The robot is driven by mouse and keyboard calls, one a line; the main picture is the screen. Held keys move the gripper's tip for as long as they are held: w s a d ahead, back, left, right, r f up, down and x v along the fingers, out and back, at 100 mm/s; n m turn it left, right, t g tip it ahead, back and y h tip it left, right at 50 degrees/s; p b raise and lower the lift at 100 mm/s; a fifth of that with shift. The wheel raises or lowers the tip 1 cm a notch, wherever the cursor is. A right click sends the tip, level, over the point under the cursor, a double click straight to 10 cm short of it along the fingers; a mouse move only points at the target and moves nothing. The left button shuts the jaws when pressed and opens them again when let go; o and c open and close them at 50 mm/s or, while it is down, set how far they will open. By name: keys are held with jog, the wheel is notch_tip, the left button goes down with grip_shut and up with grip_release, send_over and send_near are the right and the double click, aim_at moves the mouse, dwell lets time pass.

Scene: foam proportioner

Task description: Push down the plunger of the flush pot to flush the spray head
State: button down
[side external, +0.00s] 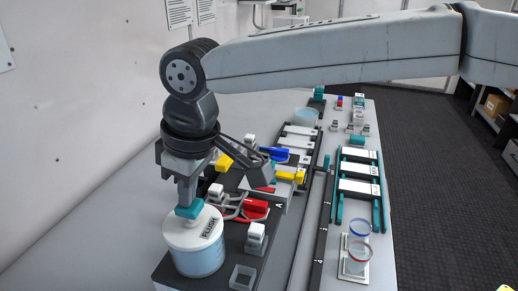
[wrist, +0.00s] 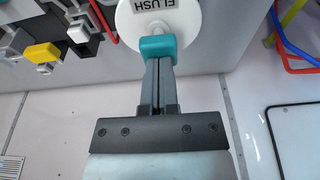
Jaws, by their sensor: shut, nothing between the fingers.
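The flush pot (side external: 196,252) is a pale blue round tub with a white lid labelled FLUSH, at the lower left in the side view. Its white lid (wrist: 127,22) fills the top middle of the wrist view. My gripper (side external: 187,203) points down over the lid, and its closed dark fingers also show in the wrist view (wrist: 159,62). A teal block (wrist: 158,47) is at the fingertips; I cannot tell if it is fingertip pads or the plunger's top. A white round plunger part (wrist: 157,28) shows just beyond it, partly hidden. Contact is unclear.
Beside the pot are a white-capped block (side external: 255,236), a clear square cup (side external: 243,277) and a red valve handle (side external: 254,210). A yellow handle (wrist: 43,54) shows at left in the wrist view. Two clear cups (side external: 358,242) stand at right. The wall is close on the left.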

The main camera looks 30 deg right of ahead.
jog(key=shift+f, duration=0.9)
jog(key=shift+r, duration=4.1)
jog(key=w+d+f+m, duration=0.2)
jog(key=d+f, duration=0.4)
jog(key=d, duration=0.4)
jog(key=w+d+f+m, duration=0.2)
jog(key=d+f, duration=0.5)
jog(key=d, duration=0.4)
jog(key=s+d+f+m, duration=0.2)
jog(key=s+d+f, duration=0.4)
jog(key=d, duration=0.3)
jog(key=s+d+f+m+t+h, duration=0.1)
jog(key=s+d+f+m, duration=0.2)
jog(key=s+d+f, duration=0.2)
jog(key=s+d, duration=0.3)
jog(key=d, duration=0.1)
jog(key=shift+f+h, duration=0.3)
jog(key=shift+f, duration=0.05)
